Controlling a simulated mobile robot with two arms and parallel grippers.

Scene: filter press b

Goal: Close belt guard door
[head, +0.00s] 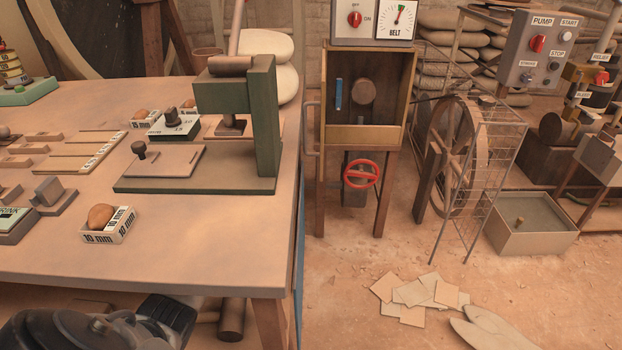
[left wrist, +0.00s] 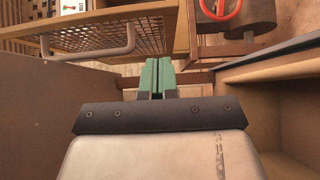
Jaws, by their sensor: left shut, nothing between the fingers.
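The belt guard door (left wrist: 130,33) shows in the left wrist view as a mesh panel in a wooden frame, with a grey bar handle (left wrist: 88,50). In the head view the cabinet (head: 365,134) under the BELT gauge stands open, with its inside showing. The door is swung out at its left side, nearly edge-on, with the handle (head: 306,128) sticking out left. My left gripper (left wrist: 157,66) is shut and empty, with green fingers, below and right of the handle in the wrist picture. It appears apart from the handle. My right gripper is not in view.
The workbench (head: 190,258) with a green press (head: 262,130) stands left of the cabinet. A red handwheel (head: 362,174) sits below the cabinet and also shows in the wrist view (left wrist: 225,12). A large wheel (head: 450,155) stands to the right. Papers (head: 420,295) lie on the floor.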

